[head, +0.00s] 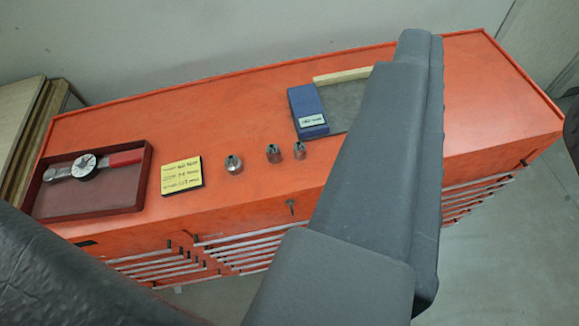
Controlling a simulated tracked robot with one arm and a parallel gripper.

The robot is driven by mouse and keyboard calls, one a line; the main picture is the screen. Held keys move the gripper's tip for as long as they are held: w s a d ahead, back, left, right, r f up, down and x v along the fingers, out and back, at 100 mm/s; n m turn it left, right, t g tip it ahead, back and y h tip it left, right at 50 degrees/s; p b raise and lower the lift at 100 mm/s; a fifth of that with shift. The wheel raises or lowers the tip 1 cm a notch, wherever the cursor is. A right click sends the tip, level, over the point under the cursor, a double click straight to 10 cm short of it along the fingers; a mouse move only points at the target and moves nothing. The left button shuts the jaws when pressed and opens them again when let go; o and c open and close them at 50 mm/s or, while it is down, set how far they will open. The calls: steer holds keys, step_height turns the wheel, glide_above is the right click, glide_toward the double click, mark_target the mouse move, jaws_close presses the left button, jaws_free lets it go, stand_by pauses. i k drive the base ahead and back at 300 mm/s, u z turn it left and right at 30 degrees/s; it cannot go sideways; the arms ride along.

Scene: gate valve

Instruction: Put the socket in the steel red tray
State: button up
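Three steel sockets stand upright in a row on the orange cabinet top: a wider socket (233,165) on the left, a smaller socket (273,153) in the middle and the smallest socket (299,150) on the right. Which one the task means cannot be told. The dark red tray (100,207) lies at the left end of the cabinet top. It holds a dial torque wrench (86,168) with a red handle, and no socket shows in it. Grey links of my arm cross the right half of the view. My gripper's fingers are not seen.
A yellow note block (182,175) lies between tray and sockets. A blue box (307,110) and a grey mat (345,102) with a pale wooden strip (342,76) lie behind, partly hidden by my arm. The orange cabinet top (480,90) is clear at right.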

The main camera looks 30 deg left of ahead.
mark_target(103, 197)
steer(key=u, duration=0.45)
steer(key=k, duration=0.15)
steer(key=z, duration=0.9)
steer(key=i, duration=1.3)
steer(key=u, duration=0.5)
